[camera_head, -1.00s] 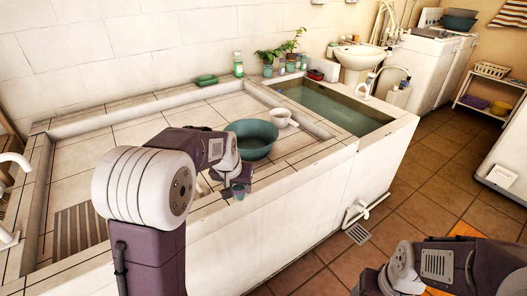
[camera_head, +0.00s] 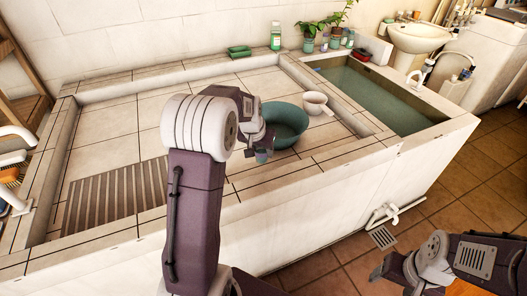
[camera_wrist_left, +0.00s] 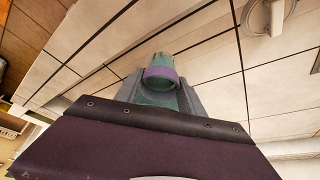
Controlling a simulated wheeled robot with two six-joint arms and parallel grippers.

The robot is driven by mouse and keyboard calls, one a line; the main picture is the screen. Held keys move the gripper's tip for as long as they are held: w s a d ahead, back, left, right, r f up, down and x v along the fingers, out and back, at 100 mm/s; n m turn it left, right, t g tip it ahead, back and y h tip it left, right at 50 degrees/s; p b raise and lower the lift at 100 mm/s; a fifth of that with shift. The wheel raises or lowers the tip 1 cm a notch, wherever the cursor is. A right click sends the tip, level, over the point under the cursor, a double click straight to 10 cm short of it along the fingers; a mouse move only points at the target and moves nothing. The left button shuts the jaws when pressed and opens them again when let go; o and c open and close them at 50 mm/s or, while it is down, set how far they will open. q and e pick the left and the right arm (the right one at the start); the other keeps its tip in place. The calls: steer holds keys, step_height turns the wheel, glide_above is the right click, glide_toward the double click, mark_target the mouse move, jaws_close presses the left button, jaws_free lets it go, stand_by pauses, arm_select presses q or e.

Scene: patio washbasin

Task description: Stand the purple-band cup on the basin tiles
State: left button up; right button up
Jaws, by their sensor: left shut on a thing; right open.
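The purple-band cup (camera_wrist_left: 161,78) is teal with a purple band and sits between the fingers of my left gripper (camera_wrist_left: 160,92) in the left wrist view. In the head view the cup (camera_head: 262,157) shows small below my left gripper (camera_head: 262,145), just left of the teal bowl. My left gripper is shut on it, over the tiled basin (camera_head: 120,130). I cannot tell whether the cup touches the tiles. My right gripper (camera_head: 382,272) is open and empty at the lower right, over the floor.
A water tank (camera_head: 365,90) lies beyond. A green bottle (camera_head: 276,36) and plants line the back ledge. Tiles at left are clear beside a ribbed slab (camera_head: 115,195).

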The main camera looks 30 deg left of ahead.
arm_select(q)
steer(key=w+a+f, duration=0.2)
steer(key=a, duration=0.1)
steer(key=w+a+f, duration=0.1)
steer(key=shift+a+f, duration=0.2)
steer(key=shift+a, duration=0.15)
step_height(320, 180, down, 4)
steer(key=shift+f+b, duration=0.1)
steer(key=shift+b, duration=0.5)
steer(key=o, duration=1.4)
